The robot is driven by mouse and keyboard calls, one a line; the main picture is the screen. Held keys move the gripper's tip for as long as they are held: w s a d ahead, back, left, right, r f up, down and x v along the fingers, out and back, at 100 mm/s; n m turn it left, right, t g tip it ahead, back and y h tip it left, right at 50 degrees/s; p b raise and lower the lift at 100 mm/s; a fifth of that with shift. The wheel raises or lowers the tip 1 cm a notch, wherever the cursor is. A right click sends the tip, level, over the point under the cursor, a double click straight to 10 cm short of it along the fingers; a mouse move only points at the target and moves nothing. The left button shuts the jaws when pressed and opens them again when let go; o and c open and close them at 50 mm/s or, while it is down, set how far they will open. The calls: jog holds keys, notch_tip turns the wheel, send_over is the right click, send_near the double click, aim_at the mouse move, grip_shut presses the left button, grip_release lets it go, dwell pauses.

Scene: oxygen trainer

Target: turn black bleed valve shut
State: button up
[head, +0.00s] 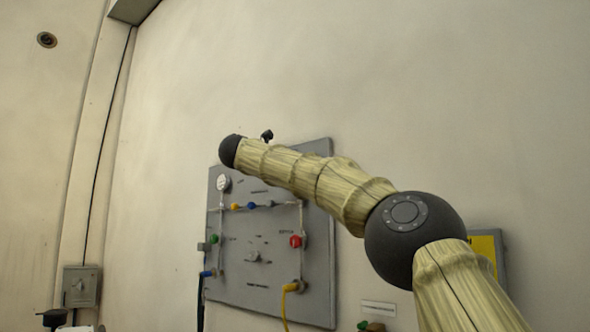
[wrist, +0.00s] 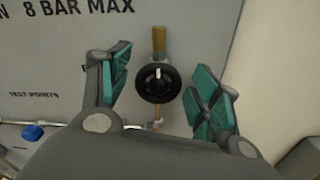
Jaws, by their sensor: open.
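The black bleed valve (wrist: 156,84) is a round black knob with a white pointer mark, in the middle of the wrist view. The mark points up in that picture. A brass fitting (wrist: 159,38) is above it and a thin pipe runs below it. My gripper (wrist: 164,85) is open, with one teal-padded finger on each side of the knob and a gap on both sides. I cannot tell how far the fingertips are from the panel. In the head view my arm covers the top of the grey panel (head: 235,272), and the black valve cannot be made out there.
The panel also carries a red knob (head: 296,241), a green knob (head: 214,239), a gauge (head: 223,183) and a yellow hose (head: 286,300). A blue handle (wrist: 32,132) is at the lower left of the wrist view. A grey box (head: 81,286) is on the wall at left.

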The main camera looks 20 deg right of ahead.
jog(key=shift+a, duration=0.1)
jog(key=v, duration=1.1)
jog(key=shift+s+a, duration=0.25)
jog(key=shift+a, duration=0.1)
jog(key=shift+f, duration=0.1)
